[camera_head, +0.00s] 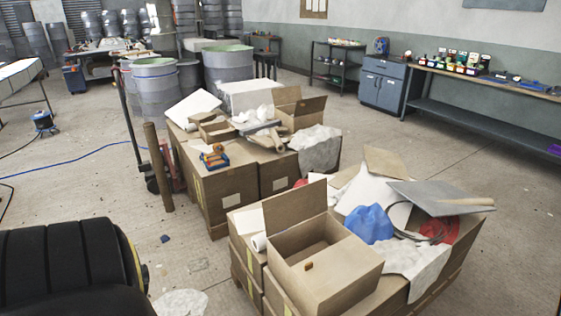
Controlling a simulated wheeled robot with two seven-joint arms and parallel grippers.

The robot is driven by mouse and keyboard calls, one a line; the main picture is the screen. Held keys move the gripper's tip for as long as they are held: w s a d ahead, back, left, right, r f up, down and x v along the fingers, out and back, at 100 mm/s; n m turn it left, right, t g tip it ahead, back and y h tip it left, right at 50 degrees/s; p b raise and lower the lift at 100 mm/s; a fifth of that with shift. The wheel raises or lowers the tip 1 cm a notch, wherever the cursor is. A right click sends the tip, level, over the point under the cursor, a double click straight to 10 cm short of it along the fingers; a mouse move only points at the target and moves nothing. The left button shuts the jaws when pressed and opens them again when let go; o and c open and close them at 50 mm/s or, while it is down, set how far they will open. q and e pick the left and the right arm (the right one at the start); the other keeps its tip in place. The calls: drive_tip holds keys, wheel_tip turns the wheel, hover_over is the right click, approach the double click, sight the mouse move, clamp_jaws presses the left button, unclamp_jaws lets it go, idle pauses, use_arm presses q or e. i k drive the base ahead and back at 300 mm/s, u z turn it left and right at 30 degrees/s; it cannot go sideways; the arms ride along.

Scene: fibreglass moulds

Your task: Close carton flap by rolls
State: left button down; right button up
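An open brown carton (325,285) sits on the near stack of cardboard boxes. Its back flap (296,212) stands up, and the inside shows from above with a small brown piece or slot at the front wall. A small white roll (259,241) lies at the carton's left side. A second open carton (299,118) with a raised flap is on the farther stack, with a grey roll-like piece (258,128) in front of it. Neither of my grippers is in view.
The near stack also holds a blue bag (369,224), white cloth, a grey board (440,197) and a red item. A brown post (158,167) stands beside the farther stack. A large black ribbed shape (60,265) fills the lower left. Floor at right is clear.

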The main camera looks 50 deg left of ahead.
sight(283, 212)
drive_tip(key=u, duration=2.75)
drive_tip(key=i, duration=3.5)
drive_tip(key=z, duration=4.55)
drive_tip(key=k, duration=0.35)
drive_tip(key=u, duration=0.05)
